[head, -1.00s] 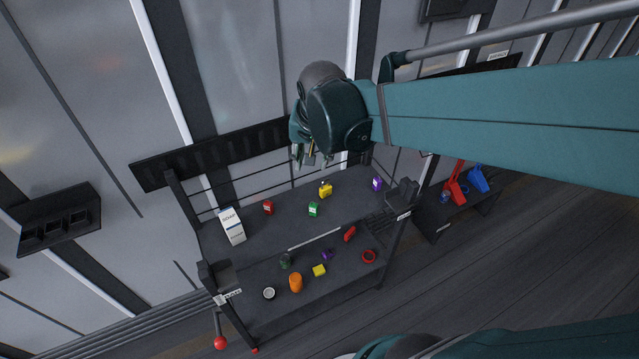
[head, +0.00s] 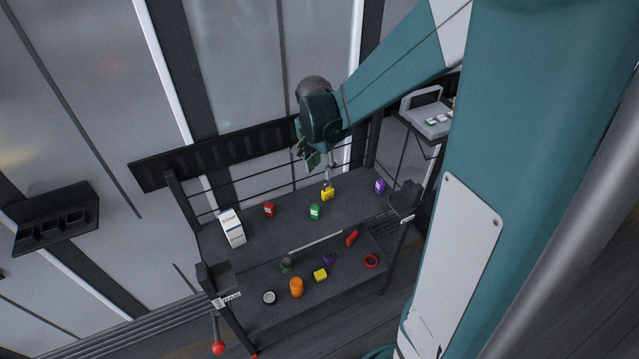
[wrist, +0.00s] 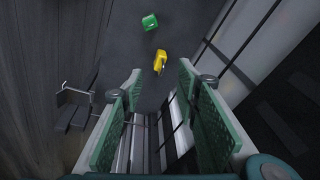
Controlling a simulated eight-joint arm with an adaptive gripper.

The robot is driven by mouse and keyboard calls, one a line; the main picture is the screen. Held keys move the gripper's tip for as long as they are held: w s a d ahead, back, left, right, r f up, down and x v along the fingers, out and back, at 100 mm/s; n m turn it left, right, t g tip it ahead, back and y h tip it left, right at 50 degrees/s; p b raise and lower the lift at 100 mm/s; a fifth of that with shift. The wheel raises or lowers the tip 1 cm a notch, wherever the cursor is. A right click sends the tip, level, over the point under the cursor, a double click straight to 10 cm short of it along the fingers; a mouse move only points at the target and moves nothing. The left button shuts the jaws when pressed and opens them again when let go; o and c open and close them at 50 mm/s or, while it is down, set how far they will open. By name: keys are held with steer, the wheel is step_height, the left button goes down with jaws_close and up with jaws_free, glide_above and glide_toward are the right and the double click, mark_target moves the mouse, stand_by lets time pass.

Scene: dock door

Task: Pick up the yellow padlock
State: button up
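The yellow padlock (head: 328,194) stands on the upper dark shelf of the bench in the head view, towards its back right. It also shows in the wrist view (wrist: 160,62), beyond the fingertips and near the middle between them. My gripper (head: 321,160) hangs above the padlock, a little to its left in the head view, and appears apart from it. In the wrist view the two green finger pads (wrist: 160,85) stand wide apart with nothing between them. A yellow block (head: 320,274) is a separate thing on the lower shelf.
On the upper shelf stand a green padlock (head: 315,212), a red one (head: 270,210), a purple one (head: 380,186) and a white soap carton (head: 232,228). A rail runs behind the shelf (head: 270,226). The lower shelf holds an orange object (head: 296,287) and several small things.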

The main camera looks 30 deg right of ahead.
mark_target(327, 190)
steer(key=w+d+f+m, duration=0.1)
steer(key=f, duration=0.2)
steer(key=w+d+f+m+g, duration=0.1)
steer(key=f, duration=0.2)
steer(key=w+d+f+m+b, duration=0.1)
steer(key=f, duration=0.2)
steer(key=shift+d+f, duration=0.35)
steer(key=shift+f, duration=0.05)
steer(key=shift+d+f+b, duration=0.15)
steer(key=shift+f+b, duration=0.2)
steer(key=shift+f, duration=0.9)
steer(key=shift+f, duration=0.1)
steer(key=shift+w+d+f+b, duration=0.1)
steer(key=shift+f+b, duration=0.3)
steer(key=shift+f, duration=0.9)
steer(key=shift+w+d+f+b, duration=0.1)
steer(key=shift+f+b, duration=0.3)
steer(key=shift+f, duration=0.85)
steer(key=c, duration=1)
